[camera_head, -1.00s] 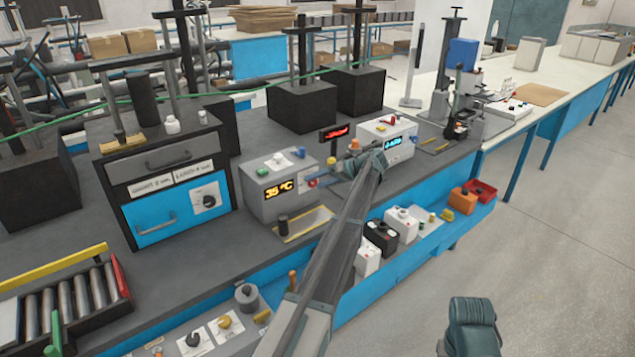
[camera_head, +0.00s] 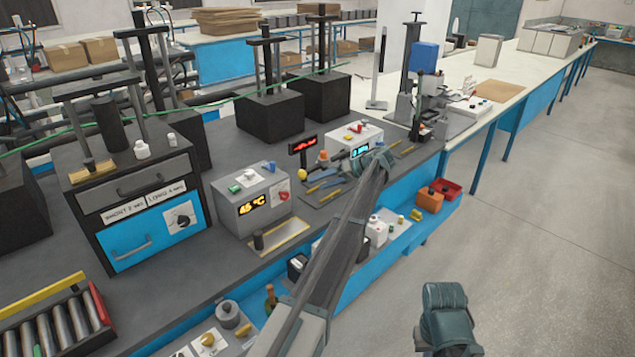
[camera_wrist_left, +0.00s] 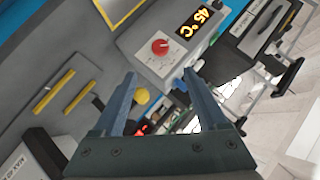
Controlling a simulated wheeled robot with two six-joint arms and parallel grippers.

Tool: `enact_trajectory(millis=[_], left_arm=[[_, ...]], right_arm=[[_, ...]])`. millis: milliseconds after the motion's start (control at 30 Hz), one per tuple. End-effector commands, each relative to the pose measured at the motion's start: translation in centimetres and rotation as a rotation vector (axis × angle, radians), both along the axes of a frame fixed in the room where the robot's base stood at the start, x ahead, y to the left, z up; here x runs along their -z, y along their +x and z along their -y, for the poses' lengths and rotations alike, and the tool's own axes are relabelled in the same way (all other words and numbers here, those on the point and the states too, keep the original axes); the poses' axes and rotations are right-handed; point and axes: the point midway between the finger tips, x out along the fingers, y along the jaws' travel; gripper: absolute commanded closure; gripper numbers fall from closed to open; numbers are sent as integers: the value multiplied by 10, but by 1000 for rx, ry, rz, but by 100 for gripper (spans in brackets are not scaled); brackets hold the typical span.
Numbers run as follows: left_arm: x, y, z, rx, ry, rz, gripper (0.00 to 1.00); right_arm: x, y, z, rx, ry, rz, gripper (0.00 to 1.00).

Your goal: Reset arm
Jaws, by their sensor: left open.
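My left arm reaches up from the bottom of the head view over the grey bench (camera_head: 225,265). Its gripper (camera_head: 335,168) hangs above the bench, between a grey box with an orange 45 °C display (camera_head: 252,207) and a white box with a blue display (camera_head: 356,138). In the left wrist view the gripper (camera_wrist_left: 159,75) shows two spread fingers with nothing held between them. The 45 °C box (camera_wrist_left: 145,38) and its red knob (camera_wrist_left: 160,47) lie beyond the fingertips there. A teal and grey link of my right arm shows at lower right; its gripper is out of view.
A black-framed drawer cabinet (camera_head: 150,191) stands to the left. A rack of metal cylinders (camera_head: 62,330) is at lower left. The floor (camera_head: 540,240) at right is clear.

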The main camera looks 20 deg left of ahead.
Motion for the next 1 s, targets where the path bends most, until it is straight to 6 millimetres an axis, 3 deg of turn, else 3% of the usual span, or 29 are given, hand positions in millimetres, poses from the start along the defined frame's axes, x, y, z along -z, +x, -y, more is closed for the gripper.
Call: enact_trajectory(millis=[367,467,567,667,800,1000], left_arm=[[0,0,0,0,0,0,25],[4,-10,8,15,-20,-9,25],[15,-40,35,72,-89,-43,25],[34,-87,80,176,-209,-103,25],[61,-163,146,356,-398,-198,25],[90,-276,229,632,-649,-326,25]], right_arm=[[0,0,0,0,0,0,100],[0,0,0,0,0,0,100],[0,0,0,0,0,0,100],[0,0,0,0,0,0,100],[0,0,0,0,0,0,100],[0,0,0,0,0,0,100]])
